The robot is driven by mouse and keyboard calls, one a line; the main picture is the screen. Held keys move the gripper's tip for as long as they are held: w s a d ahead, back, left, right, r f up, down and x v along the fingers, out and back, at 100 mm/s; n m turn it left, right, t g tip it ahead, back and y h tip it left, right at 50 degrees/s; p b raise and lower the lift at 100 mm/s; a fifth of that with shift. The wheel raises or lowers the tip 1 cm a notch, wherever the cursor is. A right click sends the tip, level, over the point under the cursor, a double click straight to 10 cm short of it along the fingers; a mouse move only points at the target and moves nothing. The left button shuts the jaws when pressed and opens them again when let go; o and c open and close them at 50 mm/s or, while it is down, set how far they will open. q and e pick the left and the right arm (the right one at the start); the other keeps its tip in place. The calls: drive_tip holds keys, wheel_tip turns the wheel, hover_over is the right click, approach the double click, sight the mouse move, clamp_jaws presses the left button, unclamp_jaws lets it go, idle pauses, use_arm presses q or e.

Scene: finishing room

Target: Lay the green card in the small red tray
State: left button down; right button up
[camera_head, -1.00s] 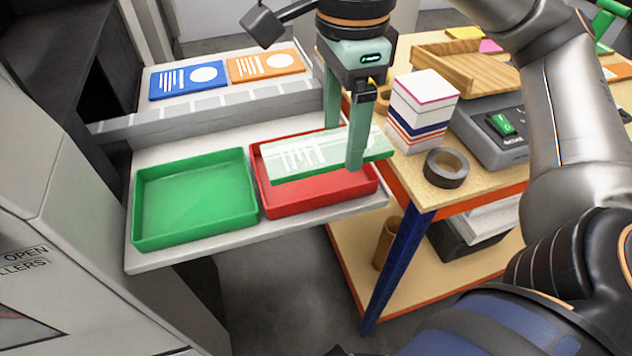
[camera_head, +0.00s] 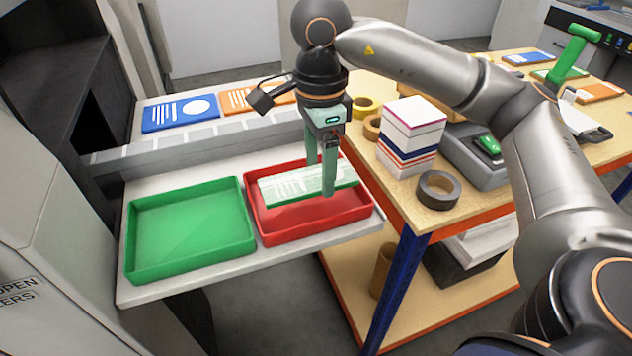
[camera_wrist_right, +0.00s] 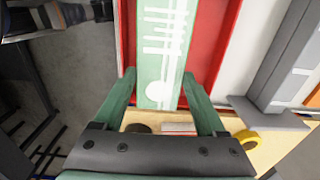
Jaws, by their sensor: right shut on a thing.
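The green card (camera_head: 290,188), with pale markings, is between the fingers of my right gripper (camera_head: 320,189). The gripper is shut on it. The card also shows in the wrist view (camera_wrist_right: 164,55), long and flat between the fingers. It lies over the small red tray (camera_head: 310,222), within its outline in the head view; the exact gap to the tray floor cannot be told. The red tray wall also shows beside the card in the wrist view (camera_wrist_right: 226,40). My left gripper is not in view.
A green tray (camera_head: 190,230) stands left of the red one on the same pale shelf. Blue (camera_head: 180,112) and orange (camera_head: 238,101) cards lie behind. A workbench at right holds a card stack (camera_head: 411,135) and a dark tape roll (camera_head: 438,190).

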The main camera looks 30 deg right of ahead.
sight(316, 170)
drive_tip(key=shift+w+d+f, duration=0.15)
drive_tip(key=shift+w+f, duration=0.35)
drive_tip(key=shift+f, duration=0.1)
drive_tip(key=f, duration=0.3)
drive_tip(key=shift+w+d+f, duration=0.1)
drive_tip(key=shift+w, duration=0.25)
drive_tip(key=shift+f, duration=0.3)
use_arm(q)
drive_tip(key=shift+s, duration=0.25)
